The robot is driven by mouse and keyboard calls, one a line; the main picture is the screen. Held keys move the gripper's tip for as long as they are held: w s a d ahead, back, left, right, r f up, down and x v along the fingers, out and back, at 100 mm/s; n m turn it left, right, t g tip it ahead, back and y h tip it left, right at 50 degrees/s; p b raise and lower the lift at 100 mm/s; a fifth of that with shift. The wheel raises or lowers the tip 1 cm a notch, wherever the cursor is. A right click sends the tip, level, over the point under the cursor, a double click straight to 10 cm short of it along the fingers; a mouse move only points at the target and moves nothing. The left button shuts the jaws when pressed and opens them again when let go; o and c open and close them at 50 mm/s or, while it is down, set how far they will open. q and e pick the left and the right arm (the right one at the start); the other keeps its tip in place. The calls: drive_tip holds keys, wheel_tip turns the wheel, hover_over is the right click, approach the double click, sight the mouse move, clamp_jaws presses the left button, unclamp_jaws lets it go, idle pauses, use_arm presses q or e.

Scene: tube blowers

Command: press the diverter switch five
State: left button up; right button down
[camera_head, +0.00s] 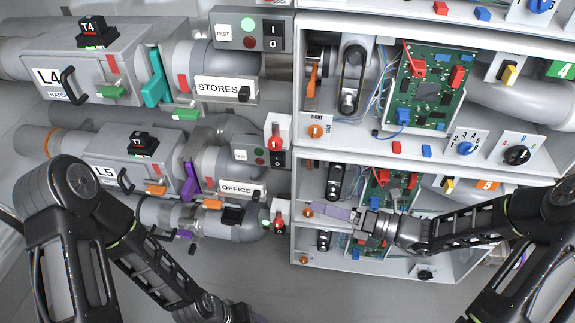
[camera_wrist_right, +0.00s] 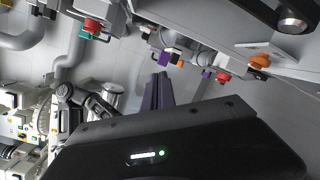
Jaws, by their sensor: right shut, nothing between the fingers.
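A yellow rocker switch (camera_head: 448,184) sits beside an orange plate marked 5 (camera_head: 486,184) on the lower cabinet bay, at the right in the head view. No lettering that reads diverter is legible. My right gripper (camera_head: 308,207) reaches in from the right below that switch, its purple fingers pointing left across the lower bay. Its fingertips are close to an orange knob at the bay's left edge; I cannot tell if they touch. The purple fingers (camera_wrist_right: 158,85) are together and empty in the right wrist view.
The upper bay has a yellow switch (camera_head: 510,74) by a green plate marked 4 (camera_head: 562,69). Red buttons (camera_head: 279,214) stick out left of the cabinet. Circuit boards (camera_head: 428,92) and wires fill the open bays. Grey floor (camera_head: 330,293) lies free below.

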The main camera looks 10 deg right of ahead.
sight(277, 161)
drive_tip(key=r+m, duration=0.1)
drive_tip(key=r+m+t+y, duration=0.1)
drive_tip(key=r, duration=0.1)
drive_tip(key=shift+w+d+r+m, duration=0.15)
drive_tip(key=shift+w+d+m, duration=0.05)
drive_tip(key=shift+m, duration=0.2)
drive_tip(key=shift+a, duration=0.15)
drive_tip(key=w+a, duration=0.2)
drive_tip(key=w+a+r, duration=0.1)
drive_tip(key=w+a, duration=0.2)
drive_tip(key=w+a+r+b, duration=0.1)
drive_tip(key=w+a, duration=0.1)
drive_tip(key=w, duration=0.1)
drive_tip(key=shift+w+a+r, duration=0.1)
drive_tip(key=shift+a+r, duration=0.1)
drive_tip(key=shift+a, duration=0.1)
